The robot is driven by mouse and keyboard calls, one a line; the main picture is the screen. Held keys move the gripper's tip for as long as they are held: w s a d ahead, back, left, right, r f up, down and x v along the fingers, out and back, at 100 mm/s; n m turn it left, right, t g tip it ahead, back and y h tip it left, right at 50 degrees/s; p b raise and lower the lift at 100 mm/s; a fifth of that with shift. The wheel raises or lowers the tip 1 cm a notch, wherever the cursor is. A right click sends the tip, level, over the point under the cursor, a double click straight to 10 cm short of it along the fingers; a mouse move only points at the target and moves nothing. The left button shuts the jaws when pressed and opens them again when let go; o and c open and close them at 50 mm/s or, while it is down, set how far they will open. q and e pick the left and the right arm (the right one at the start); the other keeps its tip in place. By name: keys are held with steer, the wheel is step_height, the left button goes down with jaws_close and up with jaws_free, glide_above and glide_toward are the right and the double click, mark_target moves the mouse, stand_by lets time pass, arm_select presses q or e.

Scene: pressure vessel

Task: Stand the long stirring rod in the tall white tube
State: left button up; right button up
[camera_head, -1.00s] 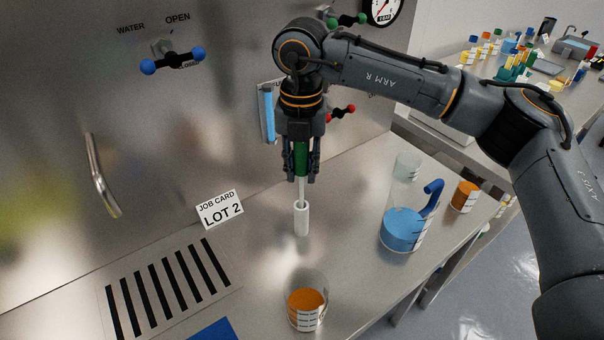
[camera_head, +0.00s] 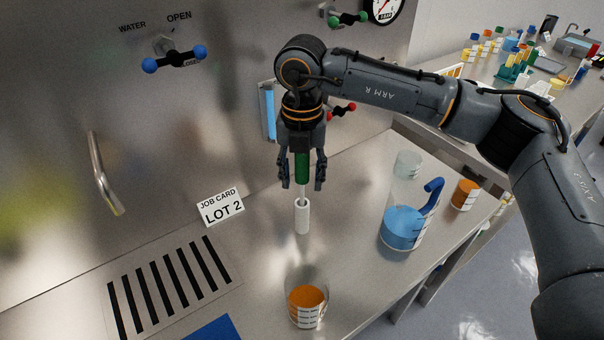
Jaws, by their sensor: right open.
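The stirring rod has a green handle (camera_head: 302,168) and a thin pale shaft (camera_head: 303,193). It stands upright, and its lower end goes into the mouth of the tall white tube (camera_head: 302,218) on the steel bench. My right gripper (camera_head: 302,186) points straight down around the green handle. Its fingers are spread, with a gap on each side of the handle. The part of the rod inside the tube is hidden. My left gripper does not show.
A beaker with orange liquid (camera_head: 307,305) stands in front of the tube. A blue-handled jug (camera_head: 404,229) stands to the right, near an empty-looking glass (camera_head: 407,164) and another orange beaker (camera_head: 464,195). A job card (camera_head: 221,208) and a slotted grate (camera_head: 170,287) lie left.

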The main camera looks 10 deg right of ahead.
step_height(320, 180, up, 12)
steer(key=shift+r+b, duration=0.15)
steer(key=shift+b, duration=0.8)
